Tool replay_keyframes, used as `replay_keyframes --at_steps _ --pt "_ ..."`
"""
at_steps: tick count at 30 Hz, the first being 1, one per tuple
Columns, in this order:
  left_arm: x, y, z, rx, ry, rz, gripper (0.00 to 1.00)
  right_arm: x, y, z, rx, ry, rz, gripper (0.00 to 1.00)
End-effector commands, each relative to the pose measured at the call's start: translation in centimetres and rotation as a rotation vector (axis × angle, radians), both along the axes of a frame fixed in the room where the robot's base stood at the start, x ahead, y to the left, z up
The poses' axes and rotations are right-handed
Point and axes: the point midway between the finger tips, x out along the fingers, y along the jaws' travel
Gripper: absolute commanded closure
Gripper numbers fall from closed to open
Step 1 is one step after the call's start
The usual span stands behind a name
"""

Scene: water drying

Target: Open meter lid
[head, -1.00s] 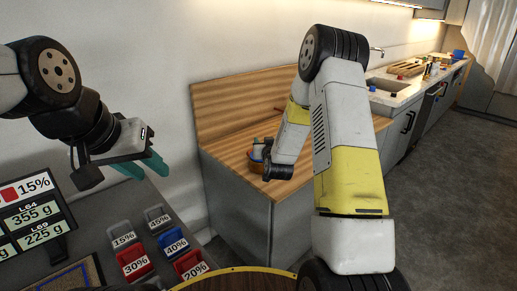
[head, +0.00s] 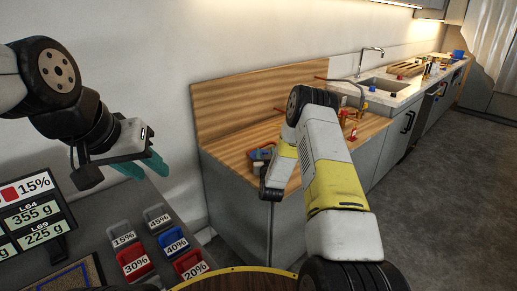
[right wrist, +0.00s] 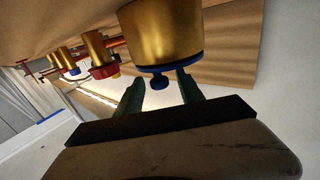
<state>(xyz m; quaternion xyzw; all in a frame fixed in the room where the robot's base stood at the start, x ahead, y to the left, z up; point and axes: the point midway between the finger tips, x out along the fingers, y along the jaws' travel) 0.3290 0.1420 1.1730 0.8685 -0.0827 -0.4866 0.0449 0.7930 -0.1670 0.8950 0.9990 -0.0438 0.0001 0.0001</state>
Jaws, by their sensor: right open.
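In the right wrist view a large brass-coloured meter body (right wrist: 160,32) has a blue rim (right wrist: 163,60) and a small blue knob or tab (right wrist: 160,82), which I take for the meter lid. My right gripper (right wrist: 159,84) is open, its green fingers on either side of the blue tab; I cannot tell whether they touch it. In the head view my right arm hides the right fingers, and a small blue and red item (head: 262,153) shows on the wooden counter beside its wrist. My left gripper (head: 143,168) hangs at the left, away from the counter, its finger gap unclear.
Red pipework with another meter with a red rim (right wrist: 103,71) is nearby. The wooden counter (head: 225,142) has a backboard behind it. A sink (head: 383,88) lies beyond. Several percent-labelled bins (head: 135,262) and a display (head: 35,215) are at lower left.

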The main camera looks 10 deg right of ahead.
Motion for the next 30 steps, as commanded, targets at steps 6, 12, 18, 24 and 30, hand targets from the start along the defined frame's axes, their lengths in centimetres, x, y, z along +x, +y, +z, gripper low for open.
replay_keyframes --at_steps 6,12,18,24,30 --pt "0.0 0.0 0.0 0.0 0.0 0.0 0.64 0.47 -0.03 0.0 0.0 0.0 0.0 0.55" --pt "0.0 0.0 0.0 0.0 0.0 0.0 0.64 0.45 -0.02 0.01 0.0 0.0 0.0 0.73" --pt "0.0 0.0 0.0 0.0 0.0 0.0 0.64 0.44 -0.03 0.01 0.0 0.0 0.0 1.0" --pt "0.0 0.0 0.0 0.0 0.0 0.0 0.64 0.43 -0.03 0.02 0.001 0.0 0.0 1.0" --pt "0.0 0.0 0.0 0.0 0.0 0.0 0.64 0.43 -0.03 0.02 0.001 0.0 0.0 1.0"
